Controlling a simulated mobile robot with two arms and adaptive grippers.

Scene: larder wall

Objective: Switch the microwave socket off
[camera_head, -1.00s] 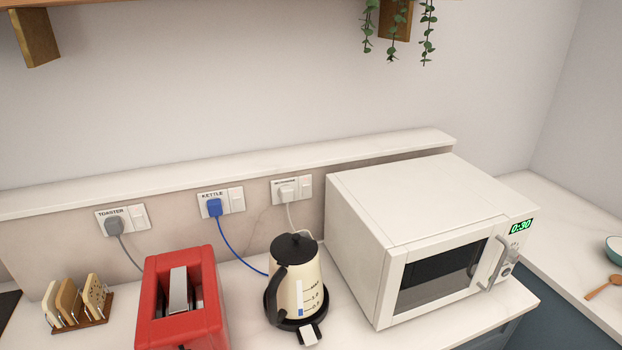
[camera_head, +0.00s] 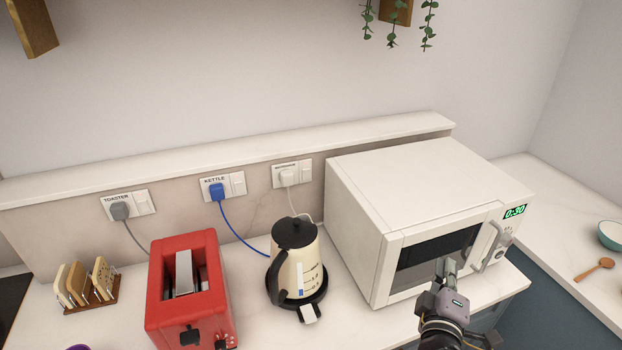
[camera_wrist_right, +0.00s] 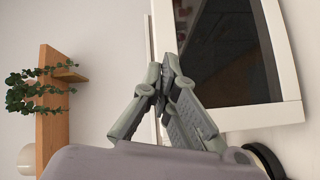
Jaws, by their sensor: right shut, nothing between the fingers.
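The microwave socket (camera_head: 291,174) is a white wall plate between the kettle socket and the microwave, with a white plug (camera_head: 287,178) in it and a rocker switch (camera_head: 305,171) on its right side. Its small label is too blurred to read. The white microwave (camera_head: 420,185) stands to its right and shows 0:30. My right gripper (camera_head: 450,266) is shut and empty in front of the microwave door, well to the right of and nearer than the socket. In the right wrist view its fingertips (camera_wrist_right: 170,68) meet before the microwave (camera_wrist_right: 285,60). My left gripper is not in view.
The cream kettle (camera_head: 295,265) stands below the socket. The kettle socket (camera_head: 223,187) with a blue plug and the toaster socket (camera_head: 130,206) with a grey plug are further left. A red toaster (camera_head: 190,300) and toast rack (camera_head: 90,285) stand at left. A ledge (camera_head: 240,155) runs above the sockets.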

